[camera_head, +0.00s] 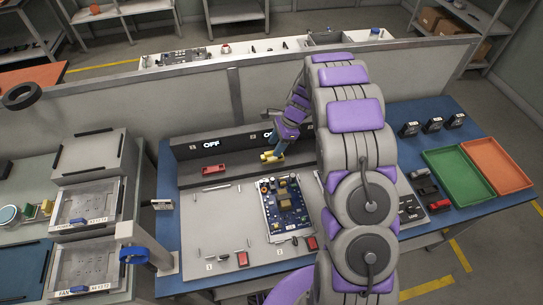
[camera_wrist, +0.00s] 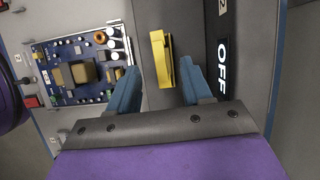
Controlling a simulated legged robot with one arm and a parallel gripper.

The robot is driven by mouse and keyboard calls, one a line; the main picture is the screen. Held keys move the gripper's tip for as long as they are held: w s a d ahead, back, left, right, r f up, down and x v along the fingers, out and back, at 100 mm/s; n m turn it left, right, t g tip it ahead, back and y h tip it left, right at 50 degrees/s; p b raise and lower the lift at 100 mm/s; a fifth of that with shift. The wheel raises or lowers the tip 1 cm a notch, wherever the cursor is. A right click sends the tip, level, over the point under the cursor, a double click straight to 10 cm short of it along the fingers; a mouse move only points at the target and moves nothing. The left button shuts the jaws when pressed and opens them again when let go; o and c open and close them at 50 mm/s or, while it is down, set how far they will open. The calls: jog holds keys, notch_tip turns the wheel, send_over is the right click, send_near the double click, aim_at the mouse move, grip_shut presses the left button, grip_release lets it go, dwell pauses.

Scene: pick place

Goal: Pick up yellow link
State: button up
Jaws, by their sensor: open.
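The yellow link (camera_wrist: 161,60) is a narrow yellow piece lying on a grey surface in the wrist view, just beyond and between the two blue fingers. My gripper (camera_wrist: 160,80) is open, and nothing is held between its fingers. In the head view the yellow link (camera_head: 271,157) lies on the grey fixture below the OFF panel, and my gripper (camera_head: 277,147) is right above it. I cannot tell from the head view whether the fingers touch it.
A blue circuit board (camera_head: 284,205) lies on the grey work plate (camera_head: 222,215). A red piece (camera_head: 213,170) sits left of the link. The OFF panel (camera_head: 210,144) rises behind. Green (camera_head: 458,176) and orange (camera_head: 497,166) trays are at the right.

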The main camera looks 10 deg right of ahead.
jog(key=b+x, duration=0.2)
jog(key=x, duration=0.3)
jog(key=shift+d+f, duration=0.1)
jog(key=shift+c, duration=0.3)
grip_shut()
